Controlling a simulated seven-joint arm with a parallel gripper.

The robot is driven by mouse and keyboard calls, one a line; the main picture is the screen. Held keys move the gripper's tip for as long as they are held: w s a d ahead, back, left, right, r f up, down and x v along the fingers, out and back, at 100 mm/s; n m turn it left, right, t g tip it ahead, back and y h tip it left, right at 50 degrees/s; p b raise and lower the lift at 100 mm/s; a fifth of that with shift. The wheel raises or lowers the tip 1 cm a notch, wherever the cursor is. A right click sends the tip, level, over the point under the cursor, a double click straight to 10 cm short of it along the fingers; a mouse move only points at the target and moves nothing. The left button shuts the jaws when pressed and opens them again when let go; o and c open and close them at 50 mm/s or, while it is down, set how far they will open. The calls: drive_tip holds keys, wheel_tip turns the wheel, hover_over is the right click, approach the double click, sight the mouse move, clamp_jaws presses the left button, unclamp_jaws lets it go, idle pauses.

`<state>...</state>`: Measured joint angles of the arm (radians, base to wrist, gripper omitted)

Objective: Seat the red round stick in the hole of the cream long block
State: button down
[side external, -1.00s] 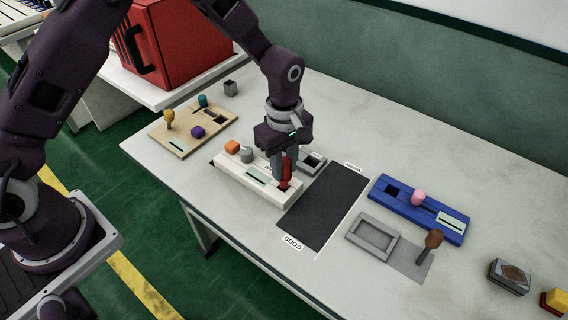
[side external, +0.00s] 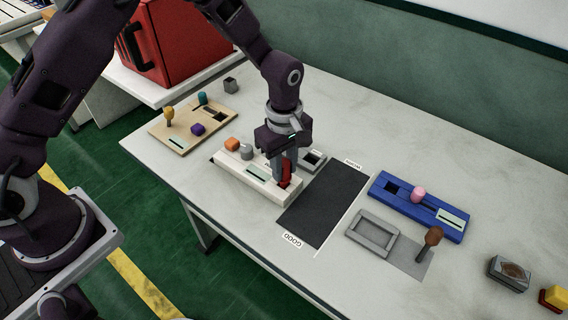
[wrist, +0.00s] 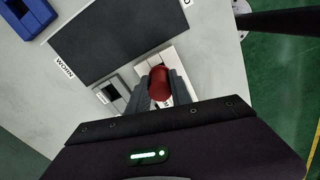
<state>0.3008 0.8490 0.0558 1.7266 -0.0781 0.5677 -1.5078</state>
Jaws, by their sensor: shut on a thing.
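The red round stick (side external: 286,173) is held upright between the fingers of my gripper (side external: 284,168) at the right end of the cream long block (side external: 262,182). In the wrist view the red stick (wrist: 159,83) shows its rounded top between the two fingers (wrist: 156,88), which are shut on it. The cream block (wrist: 178,62) lies beneath it, mostly hidden by the gripper. The stick's lower end is at the block's top. The hole is hidden, so I cannot tell how deep the stick sits.
A small grey socket block (side external: 313,160) stands close behind my gripper. A dark mat (side external: 325,205) lies to the right. Farther right are a blue block (side external: 430,213), a grey tray (side external: 371,236) and a brown-topped stick (side external: 433,238). A tan board (side external: 178,146) with pieces lies left.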

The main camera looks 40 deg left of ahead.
drive_tip(key=shift+f, duration=0.95)
idle(0.4)
idle(0.3)
drive_tip(key=c, duration=1.1)
unclamp_jaws()
drive_tip(key=shift+r, duration=0.1)
wheel_tip(320, 180, up, 7)
drive_tip(key=shift+f, duration=0.1)
